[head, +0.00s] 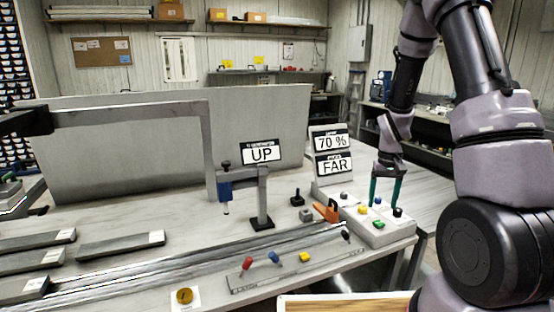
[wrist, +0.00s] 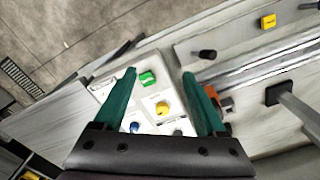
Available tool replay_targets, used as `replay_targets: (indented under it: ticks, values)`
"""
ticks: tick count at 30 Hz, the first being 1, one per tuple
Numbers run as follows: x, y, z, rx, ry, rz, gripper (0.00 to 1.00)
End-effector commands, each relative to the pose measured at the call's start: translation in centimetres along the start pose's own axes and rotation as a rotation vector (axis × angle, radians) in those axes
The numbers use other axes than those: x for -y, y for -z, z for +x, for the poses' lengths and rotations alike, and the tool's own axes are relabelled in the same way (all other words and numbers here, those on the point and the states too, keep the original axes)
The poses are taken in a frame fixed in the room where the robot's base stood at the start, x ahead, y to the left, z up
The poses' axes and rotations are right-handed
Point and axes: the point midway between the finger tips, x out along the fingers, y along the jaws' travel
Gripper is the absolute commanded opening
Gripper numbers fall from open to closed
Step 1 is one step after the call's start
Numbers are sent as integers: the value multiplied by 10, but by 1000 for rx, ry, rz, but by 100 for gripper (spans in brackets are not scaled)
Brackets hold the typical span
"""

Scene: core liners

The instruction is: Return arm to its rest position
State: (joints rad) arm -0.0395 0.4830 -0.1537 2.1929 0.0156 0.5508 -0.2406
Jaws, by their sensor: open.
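My gripper (head: 384,190) has two teal fingers and is open and empty. In the head view it points down above the white button box (head: 386,234) at the right end of the bench. The wrist view shows my gripper (wrist: 160,85) with the box between and beyond its fingers. On the box are a green button (wrist: 147,78), a yellow button (wrist: 162,108) and a blue button (wrist: 135,127). A black knob (head: 398,212) sits close by the right fingertip in the head view; I cannot tell whether they touch.
Signs reading 70 % (head: 331,142) and FAR (head: 335,164) stand behind the box. An orange clamp-like piece (head: 327,210) lies left of it. A post with a blue tool (head: 225,188) and a strip of coloured levers (head: 300,270) are further left.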

Motion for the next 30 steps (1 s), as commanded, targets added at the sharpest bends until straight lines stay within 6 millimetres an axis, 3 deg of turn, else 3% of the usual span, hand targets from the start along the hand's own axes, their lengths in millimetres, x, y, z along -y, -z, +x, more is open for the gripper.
replay_targets:
  ticks: [10, 17, 23, 30]
  values:
    - [7, -3, -35, -44, 25, 23, 74]
    - [14, -9, -75, -96, 55, 48, 74]
    - [22, -23, -127, -165, 95, 80, 74]
    - [35, -69, -214, -296, 174, 132, 74]
